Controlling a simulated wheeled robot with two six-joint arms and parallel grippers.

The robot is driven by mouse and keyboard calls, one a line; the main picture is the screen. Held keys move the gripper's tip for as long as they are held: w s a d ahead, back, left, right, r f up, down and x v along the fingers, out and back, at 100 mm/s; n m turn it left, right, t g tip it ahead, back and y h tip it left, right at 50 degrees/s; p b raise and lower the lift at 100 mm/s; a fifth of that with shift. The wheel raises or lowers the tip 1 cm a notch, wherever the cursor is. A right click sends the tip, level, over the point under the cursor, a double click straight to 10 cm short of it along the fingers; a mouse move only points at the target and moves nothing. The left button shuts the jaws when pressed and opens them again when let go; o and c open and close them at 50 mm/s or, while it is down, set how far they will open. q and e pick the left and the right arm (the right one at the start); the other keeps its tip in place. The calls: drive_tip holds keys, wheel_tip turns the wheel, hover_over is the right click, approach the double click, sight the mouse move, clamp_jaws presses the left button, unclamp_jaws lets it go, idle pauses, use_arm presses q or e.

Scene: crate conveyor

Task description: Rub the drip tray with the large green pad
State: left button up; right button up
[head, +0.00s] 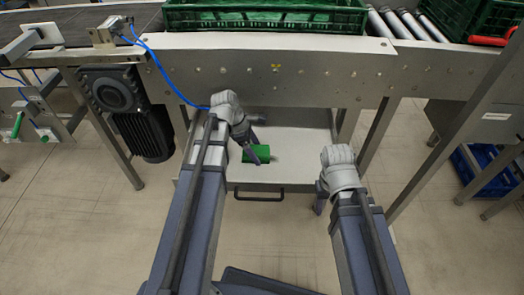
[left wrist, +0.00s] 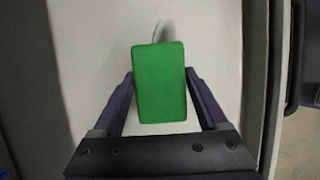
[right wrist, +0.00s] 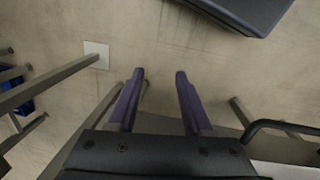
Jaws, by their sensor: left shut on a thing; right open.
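The large green pad (head: 256,154) is between the fingers of my left gripper (head: 257,147). The left wrist view shows the pad (left wrist: 159,84) upright in the picture, with a purple finger on each side of it. The pale drip tray (head: 291,150) lies under the conveyor frame, with a dark handle on its front edge. The tray floor (left wrist: 95,60) fills most of the left wrist view behind the pad. I cannot tell whether the pad touches it. My right gripper (right wrist: 158,80) is open and empty, outside the tray's front right corner.
The conveyor's steel side beam (head: 300,75) runs above the tray, with green crates (head: 265,17) on top. A motor (head: 140,125) hangs at the left and a frame leg (head: 378,132) stands at the right. Floor in front is clear.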

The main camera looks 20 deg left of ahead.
idle(0.3)
use_arm(q)
wheel_tip(320, 180, up, 6)
drive_tip(key=p, duration=0.6)
drive_tip(key=shift+r, duration=0.1)
wheel_tip(320, 180, up, 3)
drive_tip(key=p, duration=0.3)
idle(0.6)
